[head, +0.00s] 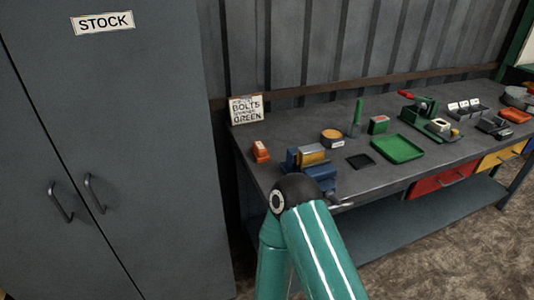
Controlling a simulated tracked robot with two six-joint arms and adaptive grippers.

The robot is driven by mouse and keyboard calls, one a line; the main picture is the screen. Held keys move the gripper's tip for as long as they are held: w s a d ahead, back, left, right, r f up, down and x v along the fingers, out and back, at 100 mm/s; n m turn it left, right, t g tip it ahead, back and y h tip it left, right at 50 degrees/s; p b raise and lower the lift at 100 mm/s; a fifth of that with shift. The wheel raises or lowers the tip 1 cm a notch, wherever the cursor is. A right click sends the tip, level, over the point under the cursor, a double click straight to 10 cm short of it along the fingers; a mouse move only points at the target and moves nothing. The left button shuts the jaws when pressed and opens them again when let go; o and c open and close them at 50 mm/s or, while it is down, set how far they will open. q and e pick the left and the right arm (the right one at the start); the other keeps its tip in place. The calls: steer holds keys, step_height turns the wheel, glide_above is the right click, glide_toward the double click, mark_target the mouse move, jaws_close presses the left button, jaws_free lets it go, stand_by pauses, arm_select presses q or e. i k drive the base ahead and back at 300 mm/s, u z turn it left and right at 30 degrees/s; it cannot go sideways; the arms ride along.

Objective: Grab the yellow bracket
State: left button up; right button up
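A yellow piece (313,157), which looks like the bracket, sits between the jaws of a blue vise (328,178) at the near left end of the workbench. It is small in the picture and its exact shape cannot be made out. My green arm with white stripes rises from the bottom in front of the vise, and its dark joint covers the vise's lower front. Neither of my grippers shows in the head view.
A grey stock cabinet (150,130) stands at left.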

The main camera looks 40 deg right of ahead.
mark_target(308, 155)
steer(key=z, duration=1.1)
steer(key=i, duration=0.1)
steer(key=u, duration=2.1)
steer(key=k, duration=1.65)
steer(key=z, duration=1.25)
steer(key=i, duration=1.05)
steer(key=u, duration=0.1)
